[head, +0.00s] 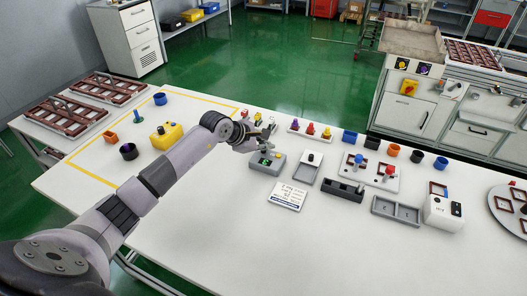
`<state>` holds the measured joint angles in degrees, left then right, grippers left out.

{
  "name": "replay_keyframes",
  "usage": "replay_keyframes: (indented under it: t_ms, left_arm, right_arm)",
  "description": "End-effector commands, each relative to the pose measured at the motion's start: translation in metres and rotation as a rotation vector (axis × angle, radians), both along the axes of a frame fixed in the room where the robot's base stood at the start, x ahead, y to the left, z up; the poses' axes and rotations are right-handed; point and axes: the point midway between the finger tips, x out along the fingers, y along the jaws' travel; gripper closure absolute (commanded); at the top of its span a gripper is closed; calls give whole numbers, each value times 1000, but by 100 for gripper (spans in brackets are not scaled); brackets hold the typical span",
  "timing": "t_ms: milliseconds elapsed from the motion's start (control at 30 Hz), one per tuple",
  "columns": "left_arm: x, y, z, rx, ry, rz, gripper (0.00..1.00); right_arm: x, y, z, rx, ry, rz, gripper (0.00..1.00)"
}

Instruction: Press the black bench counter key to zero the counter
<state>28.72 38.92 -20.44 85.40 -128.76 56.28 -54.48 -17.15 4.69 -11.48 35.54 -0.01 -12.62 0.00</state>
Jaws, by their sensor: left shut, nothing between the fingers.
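A small grey box with a dark display and green marks (267,163) stands on the white bench; it looks like the bench counter. My left gripper (258,139) is shut and empty, just behind and above the back edge of this box. Whether it touches the box I cannot tell. I cannot make out the black key clearly; the gripper and the small size of the box in view obscure it. My right gripper is not in view.
A printed card (288,196) lies in front of the box. A grey tray (307,168) and a black block (343,191) are to its right. A yellow box (166,136) stands left, beyond my arm. A white switch box (443,213) stands far right. The front bench is clear.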

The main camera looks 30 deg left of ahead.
Motion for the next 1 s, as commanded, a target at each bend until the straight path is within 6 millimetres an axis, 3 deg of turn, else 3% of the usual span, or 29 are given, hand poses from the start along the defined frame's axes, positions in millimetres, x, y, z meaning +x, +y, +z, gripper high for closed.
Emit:
replay_keyframes:
  t_ms: [533,1000]
  left_arm:
    - [0,0,-3,1,3,0,100]
    - [0,1,13,1,1,0,100]
  right_arm:
    - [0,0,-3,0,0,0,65]
    - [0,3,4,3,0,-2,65]
